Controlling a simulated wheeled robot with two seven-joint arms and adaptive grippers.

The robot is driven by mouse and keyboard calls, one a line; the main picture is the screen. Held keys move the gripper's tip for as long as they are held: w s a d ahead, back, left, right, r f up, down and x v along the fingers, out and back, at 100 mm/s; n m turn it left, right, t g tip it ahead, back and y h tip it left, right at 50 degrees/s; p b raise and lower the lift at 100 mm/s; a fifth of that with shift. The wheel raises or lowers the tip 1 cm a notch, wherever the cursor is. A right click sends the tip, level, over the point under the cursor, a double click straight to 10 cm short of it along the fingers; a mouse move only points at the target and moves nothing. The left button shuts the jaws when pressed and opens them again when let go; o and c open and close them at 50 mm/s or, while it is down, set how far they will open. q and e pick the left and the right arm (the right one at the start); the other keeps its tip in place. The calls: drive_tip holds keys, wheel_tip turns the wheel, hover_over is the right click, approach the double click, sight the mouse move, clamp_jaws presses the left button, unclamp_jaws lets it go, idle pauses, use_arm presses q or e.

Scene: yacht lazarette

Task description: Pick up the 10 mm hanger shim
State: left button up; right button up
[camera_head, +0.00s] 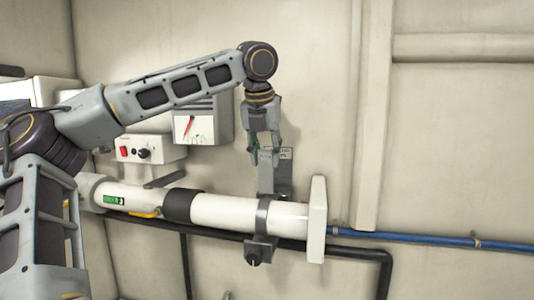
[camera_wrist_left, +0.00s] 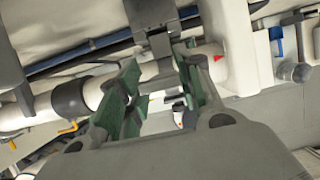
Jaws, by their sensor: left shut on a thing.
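My left gripper (camera_head: 265,152) points down above the white pipe, in front of the wall bracket. In the left wrist view its green-padded fingers (camera_wrist_left: 160,78) stand either side of a narrow grey flat piece (camera_wrist_left: 162,48). The gripper is shut on this piece, which looks like the 10 mm hanger shim (camera_head: 266,178). The piece is upright and reaches down to the pipe's clamp band. I cannot tell whether it touches the bracket behind it. The fingers hide its upper part. My right gripper is not in view.
The white pipe (camera_head: 225,211) runs across below the gripper, with a dark clamp (camera_head: 262,228) and a wide end flange (camera_head: 317,220). A gauge box (camera_head: 205,122) and a switch box (camera_head: 150,149) are on the wall to the left. A blue pipe (camera_head: 430,239) runs right.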

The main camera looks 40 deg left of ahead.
use_arm(q)
drive_tip(key=shift+s+d, duration=0.35)
drive_tip(key=shift+s, duration=0.3)
drive_tip(key=shift+s+d, duration=0.35)
drive_tip(key=shift+s, duration=0.25)
drive_tip(key=shift+s+d, duration=0.35)
drive_tip(key=shift+s, duration=0.3)
drive_tip(key=shift+w+a, duration=0.1)
drive_tip(key=shift+w, duration=0.05)
drive_tip(key=shift+w+a, duration=0.35)
drive_tip(key=shift+w, duration=0.3)
drive_tip(key=shift+w+a, duration=0.35)
drive_tip(key=shift+w, duration=0.35)
drive_tip(key=shift+w+a, duration=0.35)
drive_tip(key=shift+w, duration=0.3)
drive_tip(key=shift+s+d, duration=0.1)
drive_tip(key=shift+s, duration=0.1)
drive_tip(key=w+a, duration=0.4)
drive_tip(key=w, duration=0.3)
drive_tip(key=shift+w, duration=0.3)
drive_tip(key=shift+s+f, duration=0.1)
